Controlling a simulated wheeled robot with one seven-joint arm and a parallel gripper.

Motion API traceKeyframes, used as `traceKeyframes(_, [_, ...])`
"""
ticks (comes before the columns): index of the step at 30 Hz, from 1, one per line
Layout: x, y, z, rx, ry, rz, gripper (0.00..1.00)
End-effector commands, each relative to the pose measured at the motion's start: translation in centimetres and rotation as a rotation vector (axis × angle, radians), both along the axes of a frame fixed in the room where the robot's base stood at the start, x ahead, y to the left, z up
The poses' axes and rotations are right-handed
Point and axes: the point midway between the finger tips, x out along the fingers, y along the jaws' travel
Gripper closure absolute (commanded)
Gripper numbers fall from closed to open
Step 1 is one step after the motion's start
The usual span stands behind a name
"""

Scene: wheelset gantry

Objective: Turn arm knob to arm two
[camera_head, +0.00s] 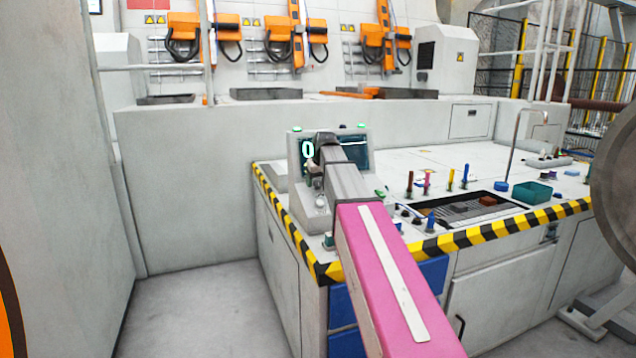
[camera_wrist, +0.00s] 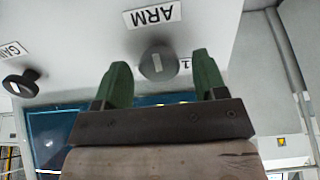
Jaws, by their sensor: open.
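In the wrist view, the arm knob (camera_wrist: 157,62) is a round dark grey knob on a pale panel. It sits under the ARM label (camera_wrist: 153,16), with a small "1" mark just to its right. A light line on its face runs roughly up and down in the picture. My gripper (camera_wrist: 160,70) is open, with one green finger on each side of the knob. Gaps show between the knob and both fingers; depth is hard to judge. In the head view, my pink and grey arm reaches to the control box (camera_head: 357,136) and hides the knob.
A second dark knob (camera_wrist: 21,83) sits at the left in the wrist view, beside a partly cut-off label (camera_wrist: 14,50). A dark screen (camera_wrist: 55,130) lies behind my fingers.

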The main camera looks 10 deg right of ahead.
Motion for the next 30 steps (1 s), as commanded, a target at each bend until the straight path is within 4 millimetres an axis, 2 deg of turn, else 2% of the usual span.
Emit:
traceKeyframes(9, [0.09, 0.03, -0.26, 0.0, 0.0, 0.0, 0.35])
traceKeyframes(10, [0.09, 0.03, -0.26, 0.0, 0.0, 0.0, 0.41])
traceKeyframes(14, [0.09, 0.03, -0.25, 0.0, 0.0, 0.0, 0.84])
traceKeyframes(23, [0.08, 0.02, -0.23, 0.008, 0.002, -0.018, 0.84])
traceKeyframes(30, [0.09, -0.01, -0.23, 0.054, 0.011, -0.12, 0.84])
